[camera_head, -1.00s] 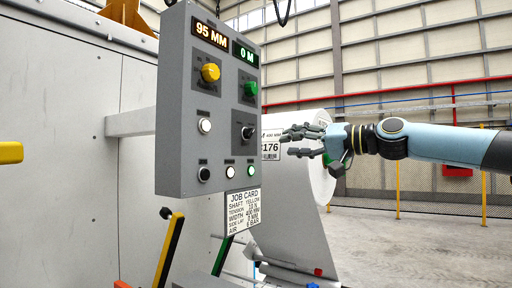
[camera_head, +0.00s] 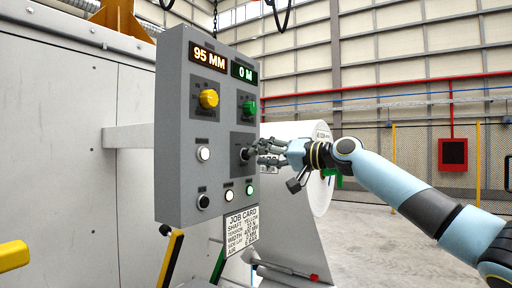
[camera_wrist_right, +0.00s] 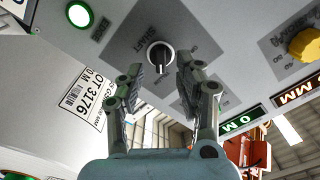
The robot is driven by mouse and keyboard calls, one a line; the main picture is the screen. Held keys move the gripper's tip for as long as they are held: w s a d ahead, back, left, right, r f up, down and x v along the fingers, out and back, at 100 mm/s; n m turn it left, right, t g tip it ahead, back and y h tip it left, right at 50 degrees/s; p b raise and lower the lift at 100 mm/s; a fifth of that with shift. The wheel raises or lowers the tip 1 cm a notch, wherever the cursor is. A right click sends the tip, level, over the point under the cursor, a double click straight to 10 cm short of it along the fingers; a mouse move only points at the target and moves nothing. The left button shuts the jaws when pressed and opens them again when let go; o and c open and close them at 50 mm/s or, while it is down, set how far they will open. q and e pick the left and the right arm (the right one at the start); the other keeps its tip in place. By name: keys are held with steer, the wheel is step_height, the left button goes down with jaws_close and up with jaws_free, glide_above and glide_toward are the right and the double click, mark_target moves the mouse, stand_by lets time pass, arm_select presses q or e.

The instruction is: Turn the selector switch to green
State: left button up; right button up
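The selector switch (camera_head: 243,153) is a dark knob on a dark square plate, low on the right of the grey control panel (camera_head: 172,130). The plate carries the word SHAFT; no green mark is readable there. My right gripper (camera_head: 257,152) reaches the panel from the right. In the wrist view its fingers (camera_wrist_right: 160,78) are apart, one on each side of the switch, with a gap visible to both sides. My left gripper is not in view.
A yellow knob (camera_head: 208,98), a green knob (camera_head: 249,108), a white button (camera_head: 203,153) and a black button (camera_head: 203,201) are near the switch. A job card (camera_head: 241,230) hangs below the panel. A large white roll (camera_head: 300,140) stands behind my gripper.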

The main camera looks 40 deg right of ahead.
steer(key=shift+x, duration=1.15)
jaws_close()
